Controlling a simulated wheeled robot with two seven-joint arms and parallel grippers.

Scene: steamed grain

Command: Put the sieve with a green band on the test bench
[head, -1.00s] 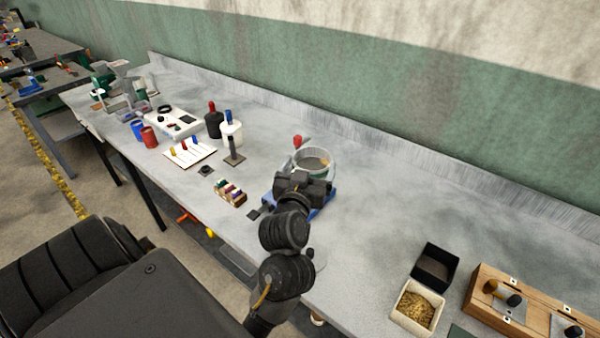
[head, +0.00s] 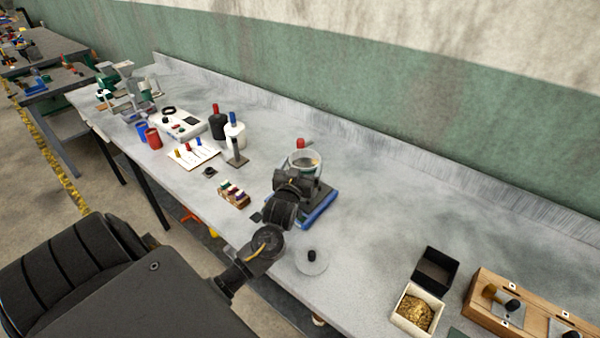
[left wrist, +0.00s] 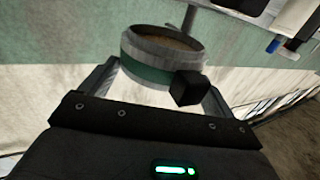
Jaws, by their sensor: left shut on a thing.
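The sieve with a green band (left wrist: 165,75) is a round metal ring between my left gripper's fingers (left wrist: 160,85) in the left wrist view. Brownish matter shows inside it, and a black block sits at its near side. In the head view the sieve (head: 305,158) is just beyond my left gripper (head: 298,176), above or at a blue-based device (head: 320,210). My left gripper is shut on the sieve. The wrist and arm hide much of the device, so I cannot tell whether the sieve touches it. My right gripper is not in view.
A round lid with a black knob (head: 311,261) lies near the front edge of the grey bench (head: 370,230). A small block rack (head: 233,195) and bottles stand left. A grain box (head: 416,311), a black box (head: 436,268) and a wooden case (head: 480,290) are right.

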